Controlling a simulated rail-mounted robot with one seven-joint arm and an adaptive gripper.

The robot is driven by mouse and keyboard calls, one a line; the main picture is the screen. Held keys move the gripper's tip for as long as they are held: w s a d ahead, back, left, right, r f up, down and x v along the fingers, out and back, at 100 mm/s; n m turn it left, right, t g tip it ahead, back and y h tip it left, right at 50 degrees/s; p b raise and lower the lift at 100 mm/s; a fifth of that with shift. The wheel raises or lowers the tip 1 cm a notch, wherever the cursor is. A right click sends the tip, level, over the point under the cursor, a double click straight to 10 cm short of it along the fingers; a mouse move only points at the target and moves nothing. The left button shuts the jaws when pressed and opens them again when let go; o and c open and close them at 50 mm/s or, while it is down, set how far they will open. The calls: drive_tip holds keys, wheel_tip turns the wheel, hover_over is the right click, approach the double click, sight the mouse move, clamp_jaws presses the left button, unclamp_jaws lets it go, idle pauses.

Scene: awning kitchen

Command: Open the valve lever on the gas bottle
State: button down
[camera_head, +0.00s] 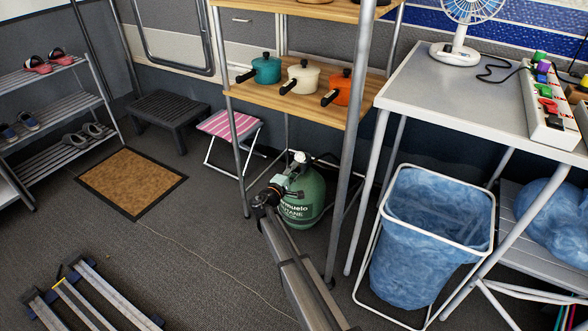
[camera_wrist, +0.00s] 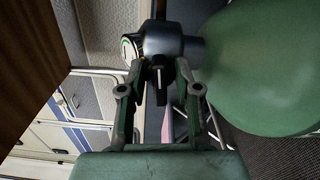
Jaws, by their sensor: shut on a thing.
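The green gas bottle (camera_head: 309,204) stands upright on the floor under the wooden shelf rack. It fills the right of the wrist view (camera_wrist: 268,70). A dark grey valve body (camera_wrist: 163,40) with a round white-and-green end (camera_wrist: 130,47) sticks out from its top. The black valve lever (camera_wrist: 158,84) lies between my fingers. My gripper (camera_head: 277,190) is at the valve, on the left side of the bottle's top. In the wrist view my gripper (camera_wrist: 158,70) has a finger on each side of the lever and is shut on it. The exact finger contact is hard to see.
The wooden shelf (camera_head: 310,101) with several pots is just above the bottle, and a metal rack post (camera_head: 350,150) stands close right. A pink striped stool (camera_head: 230,124) is behind left. A blue-bagged bin (camera_head: 425,235) stands right.

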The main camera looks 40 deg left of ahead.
drive_tip(key=n+p, duration=0.1)
drive_tip(key=p, duration=0.1)
drive_tip(key=n+p, duration=0.1)
drive_tip(key=n, duration=0.1)
drive_tip(key=shift+r+p, duration=0.3)
drive_tip(key=shift+p, duration=0.05)
drive_tip(key=n+p, duration=1)
drive_tip(key=shift+p, duration=0.35)
drive_tip(key=shift+f+n+p, duration=0.25)
drive_tip(key=shift+n+p, duration=1.1)
drive_tip(key=shift+n, duration=0.25)
drive_tip(key=c, duration=1.2)
unclamp_jaws()
drive_tip(key=shift+s, duration=0.1)
